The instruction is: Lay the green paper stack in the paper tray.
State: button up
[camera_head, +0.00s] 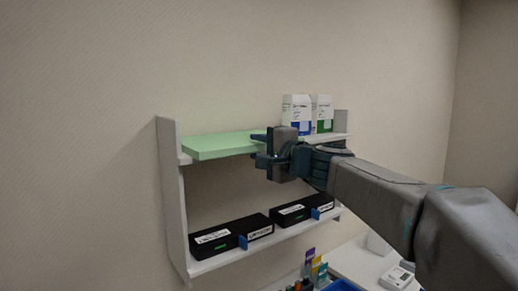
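The green paper stack (218,146) is a flat pale green slab lying on the upper shelf, its front edge jutting forward. My gripper (256,148) is at the stack's right front part, pointing left. Its two fingers are spread, one higher and one lower, with the stack's edge level between them. I cannot tell whether either finger touches the stack. The gripper and wrist hide the stack's right end. No paper tray can be made out for certain; a blue item (341,285) is cut off at the bottom edge.
The white wall shelf (172,190) has side panels close to the stack's left end. Two cartons (296,112) stand on the upper shelf at right. Black boxes (213,240) with labels fill much of the lower shelf. A white desk (362,262) below holds small items.

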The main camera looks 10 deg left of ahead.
grip_shut()
dwell(1.1)
notch_tip(320, 180, up, 3)
jog(key=shift+f+p, duration=0.1)
jog(key=shift+p, duration=0.85)
jog(key=shift+d, duration=0.1)
jog(key=r+b+v, duration=0.1)
jog(key=r+v, duration=0.3)
jog(key=v, duration=1.2)
jog(key=shift+b, duration=0.35)
